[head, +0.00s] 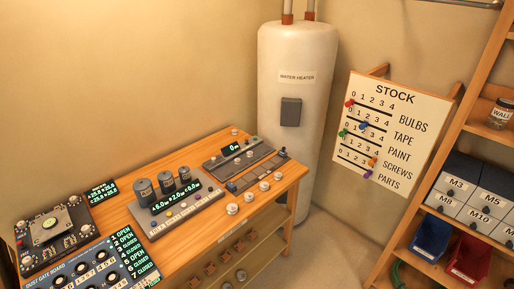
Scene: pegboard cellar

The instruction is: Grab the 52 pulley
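I cannot make out any pulley marked 52. On the shelf under the wooden bench (258,196) are several small reddish-brown pieces (210,268) and grey round pieces (241,275). They are too small to tell what they are, and I read no numbers on them. Neither of my grippers is in view.
The bench top holds a board with three dark cylinders (144,192), a panel reading 0 (232,149), several white knobs and a dust gate board (85,272). Behind stand a water heater (298,100) and a stock board (392,135). Shelves at right hold drawers (456,184) and bins (431,238). Floor shows between.

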